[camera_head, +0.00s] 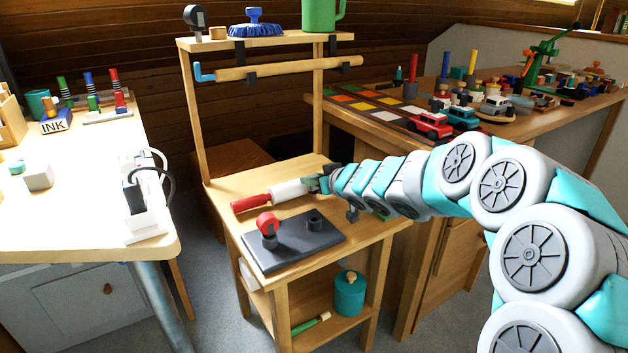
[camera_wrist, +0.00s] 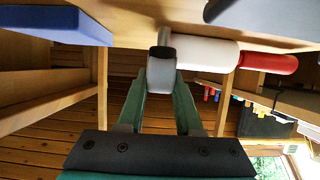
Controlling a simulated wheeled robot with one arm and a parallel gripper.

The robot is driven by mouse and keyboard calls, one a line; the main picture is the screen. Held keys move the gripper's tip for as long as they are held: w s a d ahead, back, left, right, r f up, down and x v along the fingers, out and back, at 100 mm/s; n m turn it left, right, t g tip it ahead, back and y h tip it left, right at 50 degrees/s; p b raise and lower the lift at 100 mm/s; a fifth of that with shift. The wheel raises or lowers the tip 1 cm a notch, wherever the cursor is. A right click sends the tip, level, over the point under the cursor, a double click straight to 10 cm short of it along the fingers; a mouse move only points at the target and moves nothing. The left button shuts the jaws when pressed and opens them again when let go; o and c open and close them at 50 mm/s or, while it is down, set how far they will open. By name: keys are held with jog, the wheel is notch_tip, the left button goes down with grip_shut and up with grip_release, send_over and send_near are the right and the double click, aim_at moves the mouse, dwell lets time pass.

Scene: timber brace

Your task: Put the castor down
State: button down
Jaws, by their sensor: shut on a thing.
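My gripper (camera_head: 322,184) is over the right part of the small wooden bench's top (camera_head: 285,183). In the wrist view my gripper's green fingers (camera_wrist: 161,86) are shut on a pale grey, rounded piece with a dark end, which I take for the castor (camera_wrist: 161,73). In the head view the fingers mostly hide it. A white cylinder with a red handle (camera_head: 284,193) lies on the bench top just left of the gripper. It also shows beside the castor in the wrist view (camera_wrist: 205,52). I cannot tell whether the castor touches the bench or the cylinder.
A dark board (camera_head: 290,246) with a red round piece (camera_head: 267,223) and a black socket (camera_head: 314,220) lies at the bench's front. A rail (camera_head: 285,68) and shelf (camera_head: 260,43) stand above the back. The cluttered wooden table (camera_head: 365,125) is behind right; a pale table (camera_head: 85,195) is left.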

jog(key=shift+f, duration=0.3)
jog(key=c, duration=0.6)
grip_release()
jog(key=shift+r, duration=0.15)
jog(key=shift+r, duration=0.3)
jog(key=p+v, duration=0.3)
jog(key=v, duration=0.9)
